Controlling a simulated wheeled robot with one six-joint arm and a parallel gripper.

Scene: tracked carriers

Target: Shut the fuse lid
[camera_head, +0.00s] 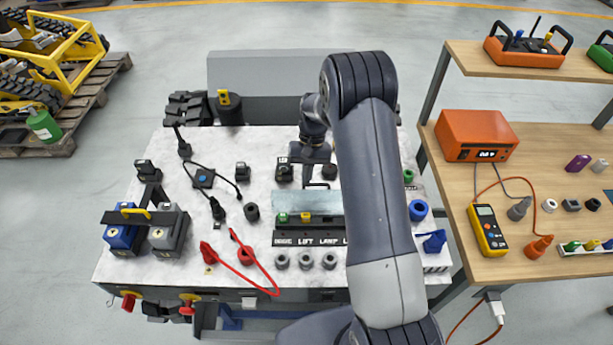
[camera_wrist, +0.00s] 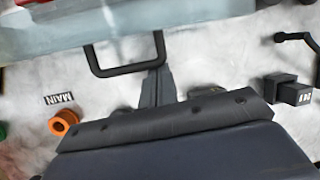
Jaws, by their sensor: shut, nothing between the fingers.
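The fuse lid (camera_head: 305,201) is a pale grey plate on the fuse box, with a black loop handle on its far edge. It looks raised, and a green and a yellow fuse (camera_head: 306,217) show in front of it. The box's front strip has labels such as LIFT and LAMP. In the wrist view the lid (camera_wrist: 200,14) crosses the top, its black handle (camera_wrist: 125,70) hanging toward my gripper (camera_wrist: 155,75). My gripper is shut and empty, its tips close to the handle; whether they touch I cannot tell. My arm hides the box's right end.
Grey sockets (camera_head: 305,260) stand in front of the box. A red cable (camera_head: 262,275) lies at the front, and blue and grey batteries (camera_head: 165,235) stand at left. In the wrist view an orange ring (camera_wrist: 63,122) and a black block (camera_wrist: 290,92) flank the gripper.

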